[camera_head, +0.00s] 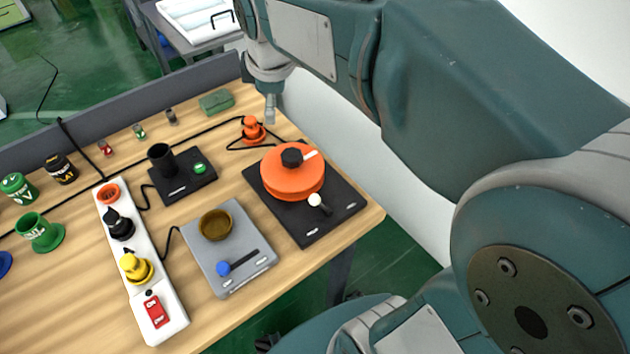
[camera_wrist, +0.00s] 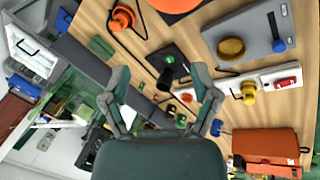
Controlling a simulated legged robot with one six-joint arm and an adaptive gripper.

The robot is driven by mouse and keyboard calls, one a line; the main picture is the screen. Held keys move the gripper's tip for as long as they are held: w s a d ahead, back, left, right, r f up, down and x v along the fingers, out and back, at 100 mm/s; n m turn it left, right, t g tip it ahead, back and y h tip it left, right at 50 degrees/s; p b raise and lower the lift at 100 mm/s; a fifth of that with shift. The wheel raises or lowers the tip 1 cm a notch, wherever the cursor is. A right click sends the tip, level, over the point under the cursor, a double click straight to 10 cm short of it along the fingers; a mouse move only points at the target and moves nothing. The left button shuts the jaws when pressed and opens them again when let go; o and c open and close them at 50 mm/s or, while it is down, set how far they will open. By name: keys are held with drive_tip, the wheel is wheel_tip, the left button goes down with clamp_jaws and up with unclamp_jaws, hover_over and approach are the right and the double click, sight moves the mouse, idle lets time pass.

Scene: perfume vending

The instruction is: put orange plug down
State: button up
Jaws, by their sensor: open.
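The orange plug (camera_head: 253,129) stands on the wooden table near its back right edge, with a black cord running from it. In the wrist view the orange plug (camera_wrist: 123,17) is at the top left, outside the space between the fingers. My gripper (camera_head: 270,106) is just above and to the right of the plug in the head view, apart from it. In the wrist view my gripper (camera_wrist: 162,75) has its fingers spread with nothing held between them. The white power strip (camera_head: 167,291) has an empty orange-ringed socket (camera_head: 108,193) at its far end.
A black plug (camera_head: 119,225), a yellow plug (camera_head: 136,267) and a red switch (camera_head: 156,311) are on the strip. An orange round device (camera_head: 293,173) on a black base stands right of centre. A grey scale-like unit (camera_head: 245,269), a green box (camera_head: 216,102) and several small bottles crowd the table.

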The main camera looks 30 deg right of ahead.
drive_tip(key=s+f+m+t, duration=0.1)
drive_tip(key=s+f+m, duration=0.3)
drive_tip(key=s+m, duration=0.8)
drive_tip(key=s, duration=0.4)
drive_tip(key=shift+s+f+m+t, duration=0.15)
drive_tip(key=shift+s+m+t, duration=0.05)
drive_tip(key=shift+m+t, duration=0.2)
idle(0.3)
